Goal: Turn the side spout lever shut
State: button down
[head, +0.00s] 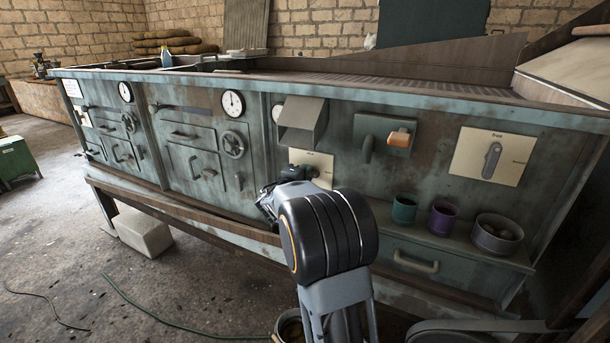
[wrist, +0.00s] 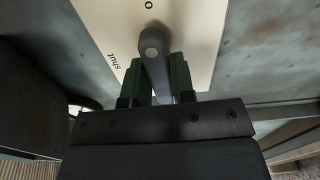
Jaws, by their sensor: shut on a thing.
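The side spout lever (wrist: 152,55) is a dark grey bar with a round pivot, on a cream plate (wrist: 203,45). In the wrist view the word "shut" is printed left of the lever, and an "o" shows near the top edge, the rest cut off. My gripper (wrist: 158,75) has a dark green finger on each side of the lever and is shut on it.
To the right are a wooden-handled fitting (head: 400,138) and another lever plate (head: 470,150). A green cup (head: 404,210), a purple cup (head: 443,217) and a bowl (head: 497,236) stand on the ledge below. A drawer handle (head: 415,263) sticks out under it.

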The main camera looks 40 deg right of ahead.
jog(key=n, duration=0.4)
jog(key=shift+n+b, duration=0.3)
jog(key=shift+b, duration=0.05)
jog(key=n+p, duration=0.1)
jog(key=n, duration=0.3)
jog(key=shift+n, duration=0.3)
jog(key=n+p, duration=0.2)
jog(key=n, duration=0.2)
jog(key=shift+r, duration=0.1)
jog(key=shift+n+p, duration=1.05)
jog(key=shift+n, duration=0.95)
jog(key=shift+f+n, duration=0.2)
jog(key=shift+n, duration=0.1)
jog(key=c, duration=1)
grip_release()
jog(key=shift+a+r, duration=0.1)
